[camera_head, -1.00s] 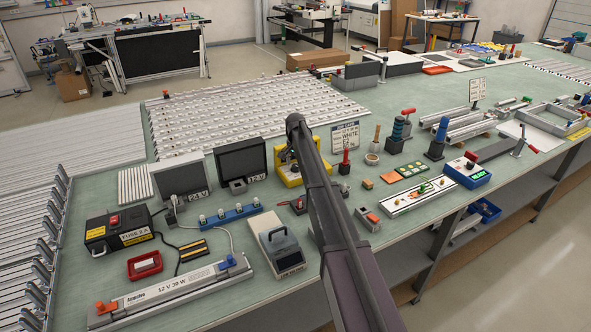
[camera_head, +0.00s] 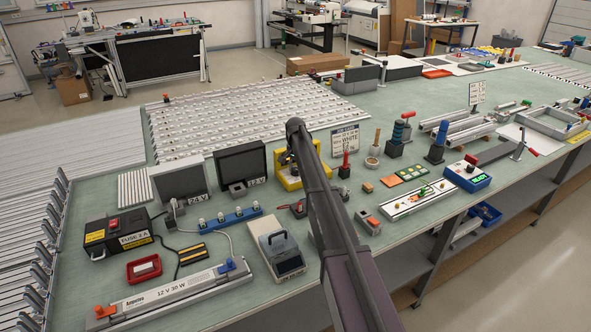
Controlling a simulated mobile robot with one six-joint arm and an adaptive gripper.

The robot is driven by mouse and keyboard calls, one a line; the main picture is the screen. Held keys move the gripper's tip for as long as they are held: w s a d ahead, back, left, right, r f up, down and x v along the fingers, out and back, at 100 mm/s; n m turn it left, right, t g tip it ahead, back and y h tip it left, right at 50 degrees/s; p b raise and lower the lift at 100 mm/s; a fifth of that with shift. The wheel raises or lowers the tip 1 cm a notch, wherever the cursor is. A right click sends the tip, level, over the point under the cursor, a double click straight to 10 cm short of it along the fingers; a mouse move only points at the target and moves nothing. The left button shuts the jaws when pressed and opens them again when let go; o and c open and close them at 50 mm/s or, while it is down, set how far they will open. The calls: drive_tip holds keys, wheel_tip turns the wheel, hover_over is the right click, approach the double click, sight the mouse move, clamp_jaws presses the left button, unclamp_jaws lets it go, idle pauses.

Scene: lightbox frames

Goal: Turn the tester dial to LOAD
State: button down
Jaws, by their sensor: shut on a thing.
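A yellow tester box (camera_head: 282,181) stands behind my arm, near the middle of the bench. My arm runs up from the bottom of the view and covers much of its right side. My gripper (camera_head: 285,158) is mostly hidden behind the arm's end; only a small dark part shows against the upper face of the yellow box. It is shut at the tester's face, where the dial would be. The dial itself, its pointer and any LOAD mark are hidden or too small to read.
A dark panel marked 12 V (camera_head: 240,165) stands left of the tester. A white card (camera_head: 346,138) and a red-handled tool (camera_head: 345,165) stand to its right. A grey meter (camera_head: 276,247) and several lamps on a blue strip (camera_head: 231,216) lie in front.

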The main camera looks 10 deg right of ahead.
drive_tip(key=n, duration=0.4)
drive_tip(key=shift+n, duration=1.8)
drive_tip(key=shift+s, duration=0.1)
drive_tip(key=shift+c, duration=1.5)
unclamp_jaws()
drive_tip(key=shift+m, duration=0.4)
